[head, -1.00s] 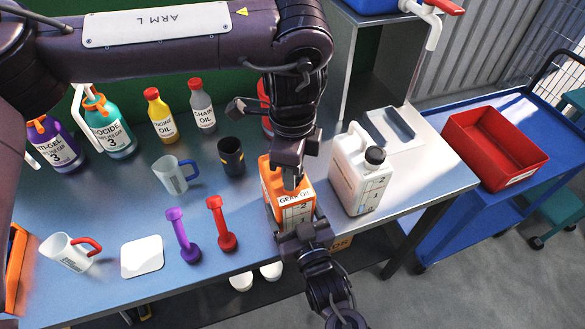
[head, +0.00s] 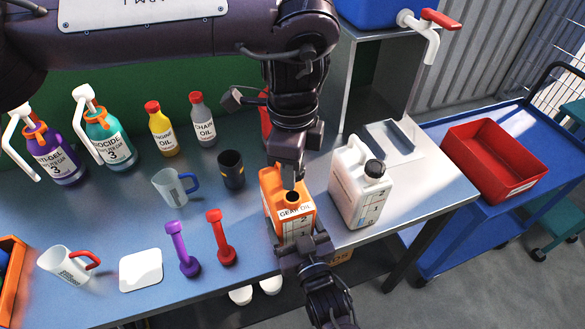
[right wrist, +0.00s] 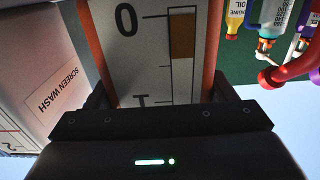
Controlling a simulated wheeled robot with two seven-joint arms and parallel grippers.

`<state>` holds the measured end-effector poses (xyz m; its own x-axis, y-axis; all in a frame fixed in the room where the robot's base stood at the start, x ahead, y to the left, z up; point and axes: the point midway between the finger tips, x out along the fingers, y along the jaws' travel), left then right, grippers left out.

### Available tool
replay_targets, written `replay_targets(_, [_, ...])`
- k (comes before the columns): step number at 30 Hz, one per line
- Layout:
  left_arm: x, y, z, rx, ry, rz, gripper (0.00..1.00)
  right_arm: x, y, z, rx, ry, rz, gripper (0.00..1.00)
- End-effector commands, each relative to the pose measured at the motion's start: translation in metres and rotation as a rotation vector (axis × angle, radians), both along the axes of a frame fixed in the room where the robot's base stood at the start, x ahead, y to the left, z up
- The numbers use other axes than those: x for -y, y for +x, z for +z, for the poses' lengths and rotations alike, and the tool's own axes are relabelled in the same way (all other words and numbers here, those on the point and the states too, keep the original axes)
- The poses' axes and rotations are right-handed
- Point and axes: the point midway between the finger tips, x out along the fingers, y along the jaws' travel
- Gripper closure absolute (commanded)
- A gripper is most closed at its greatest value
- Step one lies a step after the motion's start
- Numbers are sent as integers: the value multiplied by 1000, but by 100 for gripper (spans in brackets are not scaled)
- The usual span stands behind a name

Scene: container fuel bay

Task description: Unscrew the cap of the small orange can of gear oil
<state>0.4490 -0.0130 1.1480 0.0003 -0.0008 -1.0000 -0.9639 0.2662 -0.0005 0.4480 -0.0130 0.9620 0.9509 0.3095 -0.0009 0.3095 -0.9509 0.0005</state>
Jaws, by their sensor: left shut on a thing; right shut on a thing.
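The orange can of gear oil (head: 273,198) stands upright near the bench's front edge, its label facing front. My right gripper (head: 304,250) is shut on the can's front lower part. In the right wrist view the can's scale label (right wrist: 150,50) fills the space between the fingers.
A white screen wash jug (head: 352,190) stands close at the right of the can. A red bin (head: 495,160) is on the blue cart.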

Motion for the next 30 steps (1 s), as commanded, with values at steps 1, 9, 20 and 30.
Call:
replay_targets(1, [0, 0, 0, 0, 0, 0, 91, 0, 1, 3, 5, 3, 0, 87])
replay_targets(9, [0, 0, 0, 0, 0, 0, 91, 0, 0, 2, 3, 2, 0, 0])
replay_targets(20, [0, 0, -6, 0, 0, 0, 91, 5, -18, -2, 0, 0, 2, 0])
replay_targets(30, [0, 0, -22, 1, 0, 0, 91, 27, -85, -3, -3, 1, 2, 0])
